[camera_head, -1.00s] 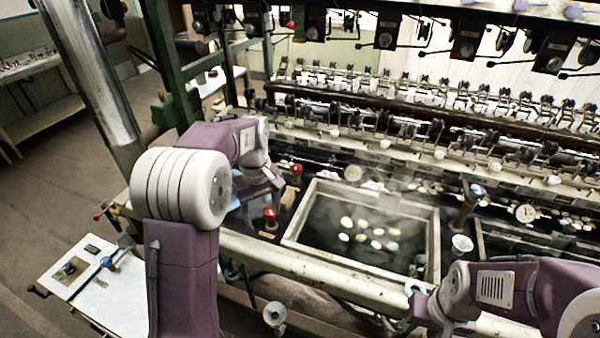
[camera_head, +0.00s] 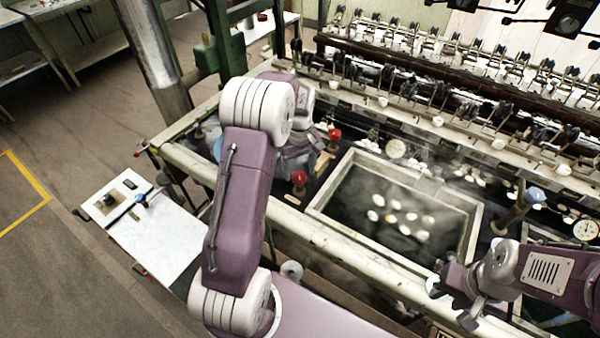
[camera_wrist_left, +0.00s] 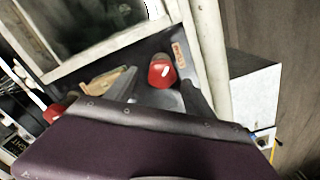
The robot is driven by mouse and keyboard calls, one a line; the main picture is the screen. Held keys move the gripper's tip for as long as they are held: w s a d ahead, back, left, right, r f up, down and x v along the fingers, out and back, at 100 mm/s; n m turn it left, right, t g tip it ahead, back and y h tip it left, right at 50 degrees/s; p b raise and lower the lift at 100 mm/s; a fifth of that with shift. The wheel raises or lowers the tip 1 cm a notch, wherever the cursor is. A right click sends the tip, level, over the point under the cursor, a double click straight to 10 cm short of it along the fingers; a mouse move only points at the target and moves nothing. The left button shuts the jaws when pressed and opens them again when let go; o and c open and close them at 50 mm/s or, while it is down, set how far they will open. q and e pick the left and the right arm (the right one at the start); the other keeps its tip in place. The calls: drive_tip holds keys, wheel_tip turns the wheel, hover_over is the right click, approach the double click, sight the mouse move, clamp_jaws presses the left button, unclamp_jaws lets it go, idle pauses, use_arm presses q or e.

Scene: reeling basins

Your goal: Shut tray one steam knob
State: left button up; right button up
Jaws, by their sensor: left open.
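A red steam knob (camera_head: 299,178) stands on the dark ledge left of the basin; a second red knob (camera_head: 334,135) stands farther back. I cannot read which one belongs to tray one. My left gripper (camera_head: 303,160) is low over the ledge by the two knobs, partly hidden by its own wrist. In the left wrist view, the gripper (camera_wrist_left: 160,90) is open, and the nearer red knob (camera_wrist_left: 162,71) shows ahead of and between its fingers, not gripped. The other knob (camera_wrist_left: 52,112) is at the left edge. My right gripper (camera_head: 455,295) hangs by the basin's front right; its jaw state is unclear.
The steaming basin (camera_head: 338,223) holds several white cocoons. A pale rail (camera_head: 285,232) runs along the front. A white side table (camera_head: 165,243) stands at the left. A small tan plate (camera_head: 292,199) lies beside the nearer knob.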

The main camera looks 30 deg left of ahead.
use_arm(q)
drive_tip(key=shift+s+f, duration=0.3)
drive_tip(key=shift+f, duration=0.55)
use_arm(e)
drive_tip(key=shift+s, duration=0.25)
use_arm(q)
drive_tip(key=shift+w, duration=0.15)
use_arm(e)
drive_tip(key=shift+w, duration=0.1)
use_arm(q)
clamp_jaws()
use_arm(e)
drive_tip(key=shift+r, duration=0.15)
